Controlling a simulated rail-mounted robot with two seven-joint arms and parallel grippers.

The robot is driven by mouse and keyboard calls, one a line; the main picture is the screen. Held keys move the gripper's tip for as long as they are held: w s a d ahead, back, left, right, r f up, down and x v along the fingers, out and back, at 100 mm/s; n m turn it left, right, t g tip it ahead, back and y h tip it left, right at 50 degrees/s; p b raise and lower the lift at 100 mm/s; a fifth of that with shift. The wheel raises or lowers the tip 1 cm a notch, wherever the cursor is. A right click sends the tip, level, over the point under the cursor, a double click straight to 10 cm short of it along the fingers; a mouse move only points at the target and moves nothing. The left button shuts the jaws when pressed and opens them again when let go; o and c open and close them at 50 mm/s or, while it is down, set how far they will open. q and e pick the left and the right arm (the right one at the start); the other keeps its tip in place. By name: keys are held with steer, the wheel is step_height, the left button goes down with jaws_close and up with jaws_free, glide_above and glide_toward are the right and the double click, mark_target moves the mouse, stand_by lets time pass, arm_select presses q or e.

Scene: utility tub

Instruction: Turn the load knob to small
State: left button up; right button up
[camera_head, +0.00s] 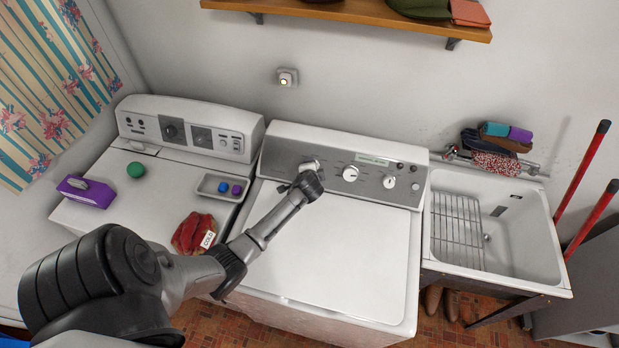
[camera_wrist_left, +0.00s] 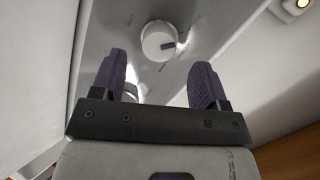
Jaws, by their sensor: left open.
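The washer's grey control panel (camera_head: 330,160) carries white knobs. The left knob (camera_head: 310,165) is partly hidden by my left gripper (camera_head: 306,180), whose arm reaches over the dryer and washer lid. The other white knobs are the middle knob (camera_head: 350,173) and the right knob (camera_head: 389,182). In the left wrist view, a round white knob (camera_wrist_left: 158,42) with a dark mark on its right side lies ahead, between and beyond the purple fingertips (camera_wrist_left: 160,78). The fingers are open and apart from it. Labels are too small to read, so I cannot tell which knob is load. My right gripper is out of view.
A sink (camera_head: 525,240) stands right of the washer. A wooden shelf (camera_head: 350,12) hangs above.

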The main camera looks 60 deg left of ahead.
arm_select(q)
steer(key=v, duration=0.9)
steer(key=shift+s+d, duration=0.15)
steer(key=shift+d, duration=0.1)
steer(key=shift+r, duration=0.1)
